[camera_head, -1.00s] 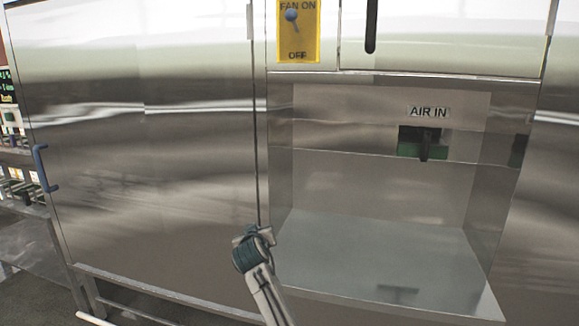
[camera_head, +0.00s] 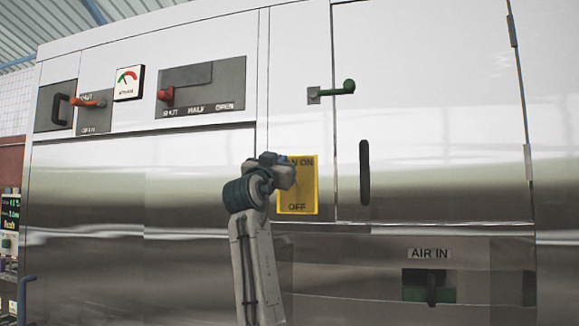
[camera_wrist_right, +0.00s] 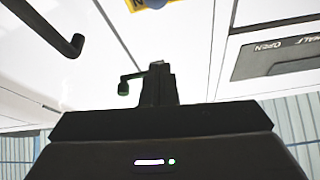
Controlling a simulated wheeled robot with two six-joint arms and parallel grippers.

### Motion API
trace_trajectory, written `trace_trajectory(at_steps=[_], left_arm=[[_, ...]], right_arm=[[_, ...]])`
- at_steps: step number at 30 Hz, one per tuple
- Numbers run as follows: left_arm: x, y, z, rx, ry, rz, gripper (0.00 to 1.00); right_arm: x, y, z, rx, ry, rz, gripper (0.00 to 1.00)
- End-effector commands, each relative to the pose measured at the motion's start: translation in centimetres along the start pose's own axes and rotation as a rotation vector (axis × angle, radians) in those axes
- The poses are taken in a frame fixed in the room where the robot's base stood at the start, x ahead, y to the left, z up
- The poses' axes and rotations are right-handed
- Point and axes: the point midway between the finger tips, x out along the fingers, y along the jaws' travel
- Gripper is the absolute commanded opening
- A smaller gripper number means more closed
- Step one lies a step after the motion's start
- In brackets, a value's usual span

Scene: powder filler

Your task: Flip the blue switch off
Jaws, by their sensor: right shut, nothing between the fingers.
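The yellow FAN ON/OFF plate (camera_head: 298,197) is on the steel front, right of my right gripper (camera_head: 284,174). The gripper is in front of the plate's upper left part, covering some of the FAN ON label. The blue switch is mostly or wholly hidden behind the gripper; a small blue patch shows at its top, but I cannot tell whether it is the knob. In the right wrist view, the shut, empty fingers (camera_wrist_right: 158,84) point up, with the plate's edge (camera_wrist_right: 152,3) at the top. I cannot tell whether the gripper touches the switch. My left gripper is out of view.
A green door handle (camera_head: 345,88) is above right of the plate, and a dark vertical handle (camera_head: 364,172) is right of it. A red lever (camera_head: 166,94) is at upper left. The AIR IN valve (camera_head: 430,287) is in the recess below right.

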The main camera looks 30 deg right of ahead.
Motion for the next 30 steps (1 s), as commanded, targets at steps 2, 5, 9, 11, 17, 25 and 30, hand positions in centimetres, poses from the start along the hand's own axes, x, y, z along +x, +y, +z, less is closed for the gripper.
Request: trace_trajectory(at_steps=[2,5,9,11,17,25,30], left_arm=[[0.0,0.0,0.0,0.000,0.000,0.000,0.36],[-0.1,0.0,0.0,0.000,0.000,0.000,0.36],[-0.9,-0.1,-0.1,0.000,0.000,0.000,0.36],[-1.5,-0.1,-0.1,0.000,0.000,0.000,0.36],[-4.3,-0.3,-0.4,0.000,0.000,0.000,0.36],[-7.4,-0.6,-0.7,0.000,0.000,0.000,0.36],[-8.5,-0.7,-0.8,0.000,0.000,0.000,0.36]], right_arm=[[0.0,0.0,0.1,0.000,-0.001,-0.001,0.00],[0.1,0.0,0.0,-0.001,-0.001,-0.001,0.00],[1.1,0.0,-0.2,-0.002,0.000,0.000,0.00],[2.0,-0.1,-0.3,-0.003,-0.001,0.000,0.00],[6.0,-0.1,-0.6,-0.004,-0.003,0.000,0.00],[10.2,-0.2,0.5,-0.005,-0.004,-0.003,0.00],[9.3,-0.1,2.4,-0.003,-0.002,-0.003,0.00]])
